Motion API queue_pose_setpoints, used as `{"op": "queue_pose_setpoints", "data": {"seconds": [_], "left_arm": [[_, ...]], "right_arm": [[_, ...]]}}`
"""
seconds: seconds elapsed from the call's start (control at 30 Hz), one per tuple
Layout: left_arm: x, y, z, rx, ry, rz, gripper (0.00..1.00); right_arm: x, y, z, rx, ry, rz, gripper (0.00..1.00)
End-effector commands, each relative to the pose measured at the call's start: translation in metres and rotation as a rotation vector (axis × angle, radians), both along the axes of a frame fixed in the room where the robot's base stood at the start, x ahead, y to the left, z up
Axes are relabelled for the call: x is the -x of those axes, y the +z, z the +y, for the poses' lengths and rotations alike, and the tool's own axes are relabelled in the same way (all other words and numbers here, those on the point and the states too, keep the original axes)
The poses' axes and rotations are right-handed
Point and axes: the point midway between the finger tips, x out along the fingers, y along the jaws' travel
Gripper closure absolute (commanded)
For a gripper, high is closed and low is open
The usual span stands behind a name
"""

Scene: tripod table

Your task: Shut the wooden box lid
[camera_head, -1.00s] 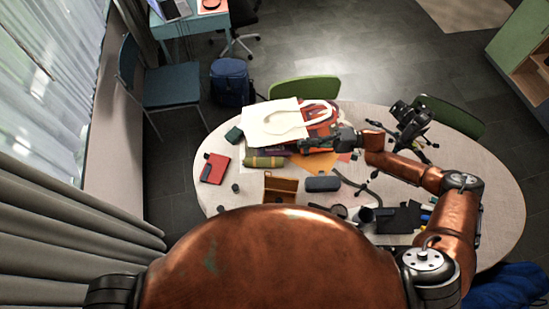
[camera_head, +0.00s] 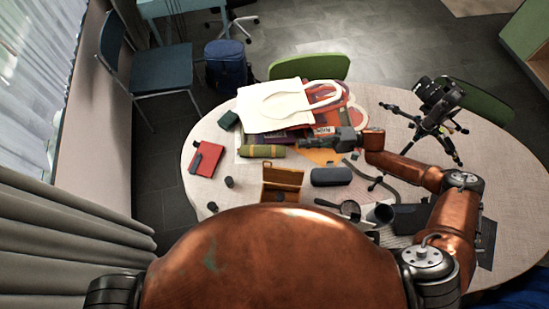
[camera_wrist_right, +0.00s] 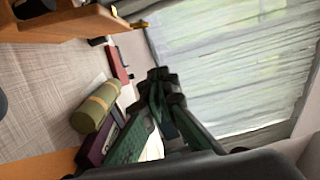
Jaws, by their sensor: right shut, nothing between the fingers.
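The small wooden box (camera_head: 270,194) stands on the round table, near its front edge in the head view. Its lid (camera_head: 284,175) is raised, tilted back away from me. My body hides part of the table's front edge. In the right wrist view, part of the wooden box (camera_wrist_right: 62,24) with a brass-coloured fitting shows at the top left. My right gripper (camera_head: 304,146) is beyond the box and slightly to its right, apart from the lid. It is shut and empty; its closed fingers (camera_wrist_right: 158,78) show in the wrist view. My left gripper is out of view.
A dark case (camera_head: 331,177) lies right of the box. A green roll (camera_head: 262,151) and a white bag (camera_head: 275,106) lie beyond it. A magnifying glass (camera_head: 350,208) and dark cup (camera_head: 380,214) are front right. A tripod (camera_head: 435,128) stands far right. Table left of the box is mostly clear.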

Motion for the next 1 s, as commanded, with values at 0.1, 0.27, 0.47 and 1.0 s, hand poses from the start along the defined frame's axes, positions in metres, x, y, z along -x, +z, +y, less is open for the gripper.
{"op": "queue_pose_setpoints", "data": {"seconds": [0.1,0.27,0.47,1.0], "left_arm": [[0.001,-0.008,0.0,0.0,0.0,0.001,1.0],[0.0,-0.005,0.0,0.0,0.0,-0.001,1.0],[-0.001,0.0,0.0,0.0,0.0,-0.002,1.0],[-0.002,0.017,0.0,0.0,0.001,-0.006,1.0]], "right_arm": [[0.0,-0.009,0.0,-0.001,0.0,0.002,1.0],[0.0,-0.007,0.011,-0.002,0.002,0.002,1.0],[0.002,-0.006,0.046,-0.003,0.004,0.002,1.0],[0.037,-0.005,0.108,0.0,0.003,0.003,1.0]]}}
